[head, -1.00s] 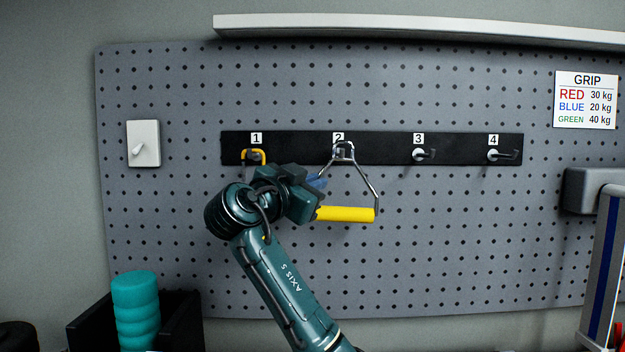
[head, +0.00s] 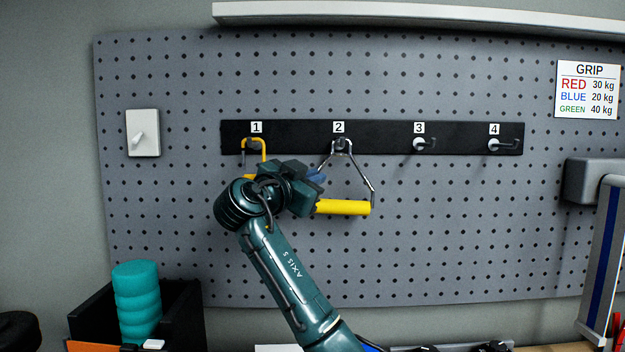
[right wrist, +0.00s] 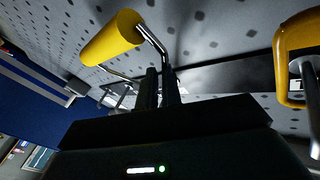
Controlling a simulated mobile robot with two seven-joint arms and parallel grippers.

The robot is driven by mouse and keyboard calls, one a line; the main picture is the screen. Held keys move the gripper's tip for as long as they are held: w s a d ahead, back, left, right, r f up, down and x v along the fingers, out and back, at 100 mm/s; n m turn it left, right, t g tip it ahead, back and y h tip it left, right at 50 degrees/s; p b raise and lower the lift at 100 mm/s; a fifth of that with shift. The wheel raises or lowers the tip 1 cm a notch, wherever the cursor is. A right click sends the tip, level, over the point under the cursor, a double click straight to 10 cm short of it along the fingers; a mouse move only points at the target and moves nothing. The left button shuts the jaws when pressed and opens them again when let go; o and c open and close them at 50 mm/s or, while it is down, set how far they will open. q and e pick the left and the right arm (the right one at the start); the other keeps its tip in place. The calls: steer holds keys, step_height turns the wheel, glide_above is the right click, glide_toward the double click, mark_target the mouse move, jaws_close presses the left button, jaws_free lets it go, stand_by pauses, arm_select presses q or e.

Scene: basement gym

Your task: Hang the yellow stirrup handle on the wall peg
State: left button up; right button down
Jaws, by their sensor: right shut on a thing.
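The yellow stirrup handle has a yellow grip bar (head: 343,207) and a bent metal frame (head: 358,171). Its frame top is at peg 2 (head: 341,144) on the black rail; I cannot tell whether it bears on the peg. My right gripper (head: 318,181) is shut on the handle's frame at its left side, just above the bar. In the right wrist view the yellow bar (right wrist: 112,38) is at upper left and the metal frame runs to the finger tips (right wrist: 162,85). My left gripper is not in view.
A yellow-framed handle (head: 264,147) hangs at peg 1, close behind my wrist. Peg 3 (head: 422,144) and peg 4 (head: 500,145) are empty. A white shelf (head: 420,24) runs above the pegboard. A teal roller (head: 137,300) stands in a black box at lower left.

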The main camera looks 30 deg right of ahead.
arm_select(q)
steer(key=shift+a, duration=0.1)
arm_select(e)
steer(key=shift+r, duration=0.1)
steer(key=c, duration=1.5)
jaws_free()
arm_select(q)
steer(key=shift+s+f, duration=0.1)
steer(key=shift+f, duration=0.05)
